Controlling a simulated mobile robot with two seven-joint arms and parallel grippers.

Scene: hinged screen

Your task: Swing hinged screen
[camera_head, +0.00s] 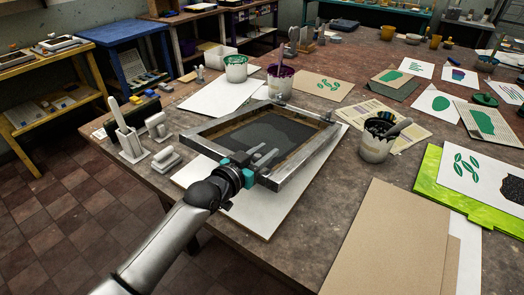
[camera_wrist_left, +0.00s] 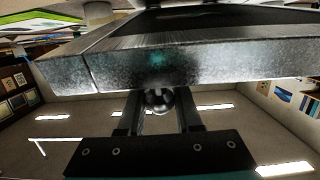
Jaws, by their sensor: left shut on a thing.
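The hinged screen (camera_head: 303,157) has a metal frame around dark mesh and sits over a white base board (camera_head: 262,222) on the table. Its far edge is at the hinge clamps (camera_head: 283,103). My left gripper (camera_head: 262,160) is at the near edge of the frame, shut on a small round metal knob. In the left wrist view the knob (camera_wrist_left: 158,100) sits between the two fingers, right against the frame's edge bar (camera_wrist_left: 200,68). The screen looks low over the board; I cannot tell how big any gap is. My right gripper is not in view.
A dark ink pot (camera_head: 375,145) stands close to the right of the screen. White and purple ink pots (camera_head: 281,85) stand behind it. Small white stands (camera_head: 131,143) are on the left. Brown boards (camera_head: 385,240) and a green board (camera_head: 440,200) lie on the right.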

